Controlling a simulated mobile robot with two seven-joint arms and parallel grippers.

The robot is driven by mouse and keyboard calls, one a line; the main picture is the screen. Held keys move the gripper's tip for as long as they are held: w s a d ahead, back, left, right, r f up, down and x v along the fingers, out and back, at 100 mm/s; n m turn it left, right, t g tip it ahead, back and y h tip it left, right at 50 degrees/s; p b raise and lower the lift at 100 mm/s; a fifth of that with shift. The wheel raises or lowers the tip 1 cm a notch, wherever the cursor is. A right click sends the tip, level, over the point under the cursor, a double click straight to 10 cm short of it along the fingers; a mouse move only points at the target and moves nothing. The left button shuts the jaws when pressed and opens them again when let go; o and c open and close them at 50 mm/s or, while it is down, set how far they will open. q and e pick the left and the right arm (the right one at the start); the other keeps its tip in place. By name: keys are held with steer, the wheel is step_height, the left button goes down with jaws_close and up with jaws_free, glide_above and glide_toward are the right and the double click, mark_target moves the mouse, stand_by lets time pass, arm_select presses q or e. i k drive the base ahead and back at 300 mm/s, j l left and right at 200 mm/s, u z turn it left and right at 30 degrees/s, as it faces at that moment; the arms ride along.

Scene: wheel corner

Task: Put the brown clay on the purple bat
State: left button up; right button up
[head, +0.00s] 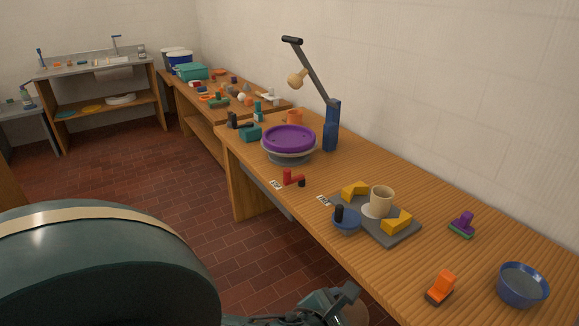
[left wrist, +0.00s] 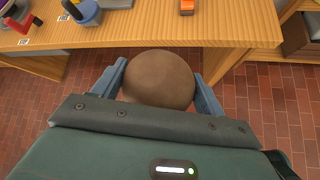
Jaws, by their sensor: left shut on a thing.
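The brown clay (left wrist: 158,80) is a smooth round ball between the two blue-grey fingers of my left gripper (left wrist: 160,88), which is shut on it. In the head view my left gripper (head: 335,304) is low at the bottom edge, in front of the long wooden table, and the clay is only partly visible there. In the left wrist view the clay is over the floor near the table's front edge. The purple bat (head: 288,137) is a flat disc lying on the grey wheel (head: 289,156), farther along the table. Its top looks empty. My right gripper is not in view.
A blue post (head: 331,127) with a jointed arm stands beside the wheel. A grey board (head: 384,232) holds a cream cup (head: 381,199) and yellow blocks.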

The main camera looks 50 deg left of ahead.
mark_target(288, 139)
steer(key=j+z, duration=0.15)
steer(key=j, duration=0.5)
steer(key=j+z, duration=0.15)
steer(key=j, duration=0.55)
steer(key=k+j+z, duration=0.15)
steer(key=j, duration=0.5)
steer(key=j+z, duration=0.15)
steer(key=j, duration=0.5)
steer(key=j+z, duration=0.1)
steer(key=j, duration=0.5)
steer(key=k+j, duration=0.15)
steer(key=j, duration=0.45)
steer(key=k+j+z, duration=0.15)
steer(key=j, duration=0.45)
steer(key=i+j, duration=0.15)
steer(key=i, duration=0.35)
